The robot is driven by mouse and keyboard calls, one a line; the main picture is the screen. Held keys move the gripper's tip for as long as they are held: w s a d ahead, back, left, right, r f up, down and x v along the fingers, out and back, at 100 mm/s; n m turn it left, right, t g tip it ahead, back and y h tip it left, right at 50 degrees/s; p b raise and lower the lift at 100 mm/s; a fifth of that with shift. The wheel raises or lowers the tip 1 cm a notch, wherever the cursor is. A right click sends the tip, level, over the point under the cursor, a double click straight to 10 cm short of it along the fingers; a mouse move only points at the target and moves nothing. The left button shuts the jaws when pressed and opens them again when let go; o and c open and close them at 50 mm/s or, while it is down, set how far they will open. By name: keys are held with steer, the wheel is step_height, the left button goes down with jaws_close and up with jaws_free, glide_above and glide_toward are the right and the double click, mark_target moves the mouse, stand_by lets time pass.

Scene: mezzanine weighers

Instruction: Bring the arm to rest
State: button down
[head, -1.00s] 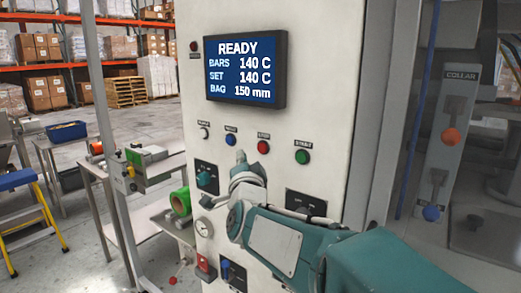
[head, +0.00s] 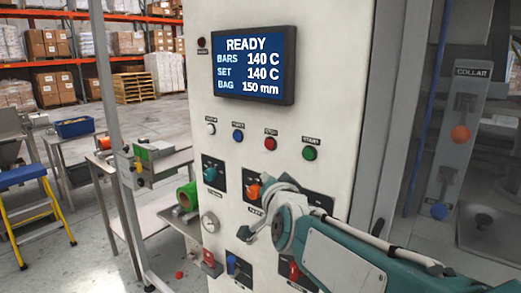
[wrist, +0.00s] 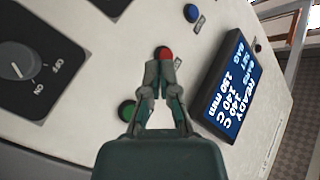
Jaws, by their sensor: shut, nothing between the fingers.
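My gripper (head: 246,235) is low in front of the white control panel (head: 338,35) in the head view, below the row of buttons. In the wrist view my gripper (wrist: 159,70) is shut, its fingertips together with nothing between them. The fingertips appear just below the red button (wrist: 166,53) in that picture. I cannot tell the exact gap to the panel, but nothing is seen pressed. My teal forearm reaches in from the lower right of the head view.
The display (head: 248,64) reads READY, bars 140 C, set 140 C, bag 150 mm. White, blue, red and green buttons (head: 309,153) sit below it. A glazed guard with a collar panel (head: 447,170) stands right. A yellow-blue step stool (head: 30,205) and benches stand left.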

steer(key=s+d+f+n+g+h, duration=0.1)
steer(key=s+d+f+n+g, duration=0.1)
steer(key=s, duration=0.7)
steer(key=s+d+f+n+g+h, duration=0.1)
steer(key=s+d+f+n+g, duration=0.1)
steer(key=s+d+f+g, duration=0.3)
steer(key=s+d+f+n+g+h, duration=0.1)
steer(key=s+d+f+g, duration=0.3)
steer(key=s+f, duration=0.6)
steer(key=s+d+n, duration=0.1)
steer(key=s+d, duration=0.1)
steer(key=s, duration=0.1)
steer(key=shift+d+h, duration=0.25)
steer(key=shift+h, duration=0.05)
